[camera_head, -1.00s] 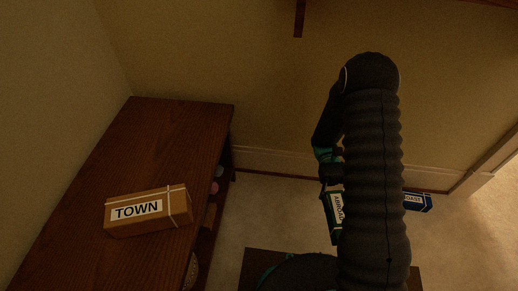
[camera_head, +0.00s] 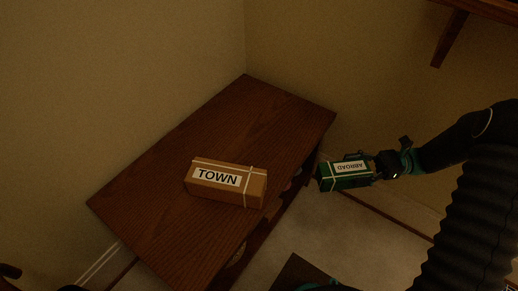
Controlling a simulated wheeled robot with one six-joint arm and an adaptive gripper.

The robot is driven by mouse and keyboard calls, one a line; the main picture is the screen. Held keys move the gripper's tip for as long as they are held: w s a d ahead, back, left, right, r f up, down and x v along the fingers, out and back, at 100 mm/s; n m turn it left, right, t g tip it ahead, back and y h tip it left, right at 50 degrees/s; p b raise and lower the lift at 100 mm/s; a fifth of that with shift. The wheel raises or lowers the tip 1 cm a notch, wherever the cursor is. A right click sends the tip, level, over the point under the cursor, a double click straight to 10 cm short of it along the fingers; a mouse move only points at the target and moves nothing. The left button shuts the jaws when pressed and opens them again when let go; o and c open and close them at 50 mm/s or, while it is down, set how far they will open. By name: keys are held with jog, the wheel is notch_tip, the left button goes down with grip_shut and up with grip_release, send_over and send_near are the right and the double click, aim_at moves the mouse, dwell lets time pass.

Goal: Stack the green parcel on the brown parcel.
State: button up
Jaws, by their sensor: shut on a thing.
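The brown parcel (camera_head: 226,183), tied with white string and labelled TOWN, lies flat on the dark wooden desk (camera_head: 160,215). The green parcel (camera_head: 345,175), labelled ABROAD, is held in the air off the desk's right edge, to the right of the brown parcel. My gripper (camera_head: 373,171) is shut on the green parcel's right end. The label reads upside down. The two parcels are apart, and the top of the brown parcel is bare.
The desk top around the brown parcel is clear. Open shelving under the desk's right side holds some items, mostly hidden. Walls stand behind the desk. A wooden bracket and ledge (camera_head: 450,38) are at the upper right. Pale carpet (camera_head: 300,240) lies right of the desk.

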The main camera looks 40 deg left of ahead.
jog(key=w+a+r+m+t+y, duration=0.3)
jog(key=w+a+r+m+t, duration=0.15)
jog(key=w+a+r, duration=0.2)
jog(key=s+a+r+b, duration=0.1)
jog(key=s+a+r, duration=0.6)
jog(key=s+a, duration=0.35)
send_over(255, 146)
jog(key=shift+n+t, duration=0.25)
jog(key=shift+t, duration=0.1)
notch_tip(255, 146, down, 7)
jog(key=shift+r+b, duration=0.1)
jog(key=shift+b, duration=0.3)
jog(key=shift+f, duration=1.95)
jog(key=shift+f+b, duration=0.1)
jog(key=shift+b, duration=0.2)
jog(key=shift+f, duration=0.1)
jog(key=o, duration=1.3)
jog(key=shift+o, duration=0.2)
